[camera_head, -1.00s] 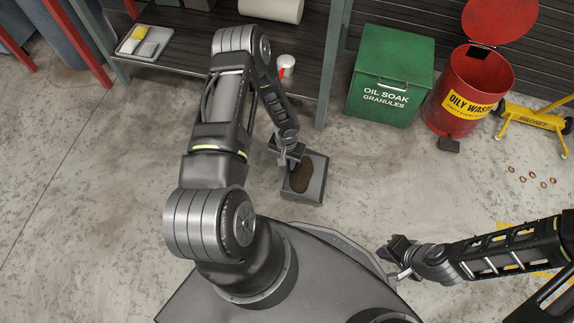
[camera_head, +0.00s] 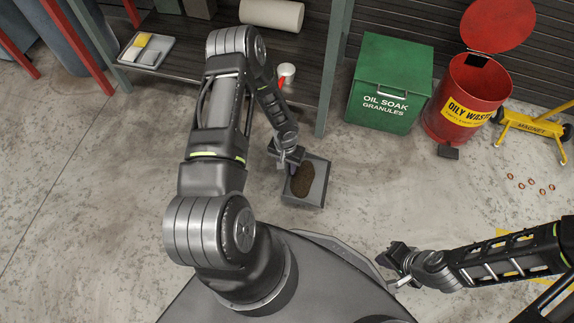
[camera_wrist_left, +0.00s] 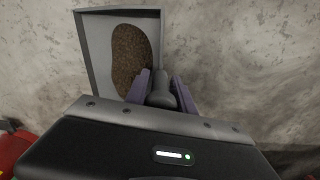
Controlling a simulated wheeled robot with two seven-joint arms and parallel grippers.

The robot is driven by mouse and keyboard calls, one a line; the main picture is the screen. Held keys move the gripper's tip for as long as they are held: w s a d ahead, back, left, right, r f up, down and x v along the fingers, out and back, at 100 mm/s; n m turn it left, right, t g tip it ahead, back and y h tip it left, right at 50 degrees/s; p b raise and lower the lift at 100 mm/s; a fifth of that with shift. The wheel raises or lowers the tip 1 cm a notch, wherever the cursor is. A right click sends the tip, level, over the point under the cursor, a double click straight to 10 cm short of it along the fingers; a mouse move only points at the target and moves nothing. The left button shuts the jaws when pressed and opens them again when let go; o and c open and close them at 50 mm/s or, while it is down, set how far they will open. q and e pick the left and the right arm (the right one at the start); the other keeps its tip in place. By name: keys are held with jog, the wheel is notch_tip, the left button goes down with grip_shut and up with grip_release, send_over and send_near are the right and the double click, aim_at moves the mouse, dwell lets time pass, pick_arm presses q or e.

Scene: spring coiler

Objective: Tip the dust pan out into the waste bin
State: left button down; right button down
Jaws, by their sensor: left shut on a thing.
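The grey dust pan (camera_head: 318,184) holds a pile of brown granules (camera_head: 303,179) and is in front of my base, near the middle of the head view. My left gripper (camera_head: 289,160) is shut on the pan's handle. In the left wrist view the dark handle (camera_wrist_left: 162,92) sits between the two fingers, and the pan (camera_wrist_left: 97,60) extends beyond them with its load inside. The red waste bin (camera_head: 466,112), labelled "OILY WASTE", stands at the upper right with its round lid (camera_head: 499,24) raised. My right gripper (camera_head: 393,268) is away at the lower right; its fingers are too small to judge.
A green oil soak box (camera_head: 388,85) stands left of the bin. A yellow magnet sweeper (camera_head: 532,124) stands right of it, with several copper-coloured rings (camera_head: 531,183) on the floor. A shelf (camera_head: 190,62) is at the upper left. Floor between pan and bin is clear.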

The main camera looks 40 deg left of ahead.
pick_arm(q)
jog(key=shift+a+r+h, duration=0.15)
jog(key=shift+r+h, duration=0.15)
jog(key=shift+r, duration=0.05)
jog(key=shift+r+t+h+p, duration=0.15)
jog(key=shift+t+h+p, duration=0.15)
jog(key=shift+t+h, duration=0.1)
dwell(0.6)
jog(key=w+d+r+p, duration=0.2)
jog(key=r+p, duration=0.6)
jog(key=r, duration=0.9)
jog(key=w+d+r+m+p, duration=0.1)
jog(key=d+r+p, duration=0.5)
jog(key=r, duration=1.1)
jog(key=w+d+r+m+p, duration=0.1)
jog(key=w+d+r+p, duration=0.2)
jog(key=r+p, duration=0.9)
notch_tip(320, 180, up, 6)
jog(key=shift+w+d+f, duration=0.2)
jog(key=shift+d+f, duration=0.05)
jog(key=shift+d, duration=0.55)
